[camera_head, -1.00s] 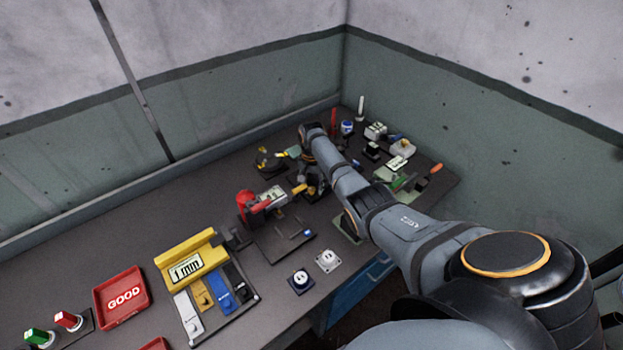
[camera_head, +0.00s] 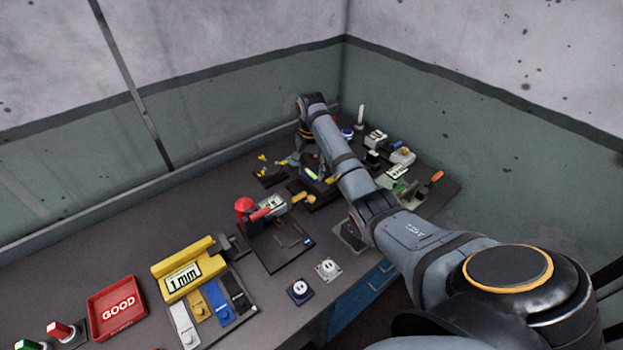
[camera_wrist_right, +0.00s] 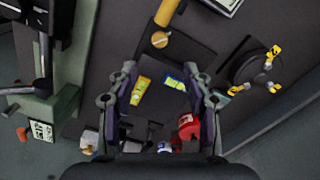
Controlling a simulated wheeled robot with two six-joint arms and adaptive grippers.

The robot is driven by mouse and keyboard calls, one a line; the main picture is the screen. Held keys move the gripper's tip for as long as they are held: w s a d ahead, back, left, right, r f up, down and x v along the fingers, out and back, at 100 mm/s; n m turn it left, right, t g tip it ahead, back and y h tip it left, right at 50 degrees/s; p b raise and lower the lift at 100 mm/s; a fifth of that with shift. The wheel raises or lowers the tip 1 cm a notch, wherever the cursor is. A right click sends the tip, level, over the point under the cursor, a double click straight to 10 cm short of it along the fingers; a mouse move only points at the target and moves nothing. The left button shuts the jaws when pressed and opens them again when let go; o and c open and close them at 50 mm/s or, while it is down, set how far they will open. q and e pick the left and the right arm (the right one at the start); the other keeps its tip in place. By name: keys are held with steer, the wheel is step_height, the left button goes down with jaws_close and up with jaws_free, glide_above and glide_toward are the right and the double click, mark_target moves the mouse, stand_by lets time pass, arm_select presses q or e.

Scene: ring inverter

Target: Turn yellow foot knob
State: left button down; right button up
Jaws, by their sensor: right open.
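My right gripper (camera_wrist_right: 161,80) is open in the right wrist view, its two fingers apart over the dark table. Between and below the fingers lie a yellow piece (camera_wrist_right: 140,91) and a yellow-green piece (camera_wrist_right: 174,84); nothing is gripped. To the right is a round black fixture (camera_wrist_right: 247,70) with several yellow knobs (camera_wrist_right: 274,52); it also shows in the head view as a dark fixture with yellow parts (camera_head: 270,170), left of my right wrist. I cannot tell which yellow part is the foot knob. My left gripper is out of view.
A yellow cylinder (camera_wrist_right: 168,12) and a round tan knob (camera_wrist_right: 160,40) stand above the fingers in the wrist view. In the head view, a red-topped fixture (camera_head: 245,205), a yellow gauge block (camera_head: 184,272) and a red GOOD tray (camera_head: 137,313) occupy the table's left side.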

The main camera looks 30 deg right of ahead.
mark_target(311, 197)
step_height(311, 197, down, 12)
steer(key=m+b, duration=0.2)
steer(key=m, duration=0.2)
steer(key=shift+f+m, duration=0.1)
steer(key=shift+m, duration=0.2)
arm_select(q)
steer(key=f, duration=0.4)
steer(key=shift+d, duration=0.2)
arm_select(e)
steer(key=shift+c, duration=0.4)
jaws_close()
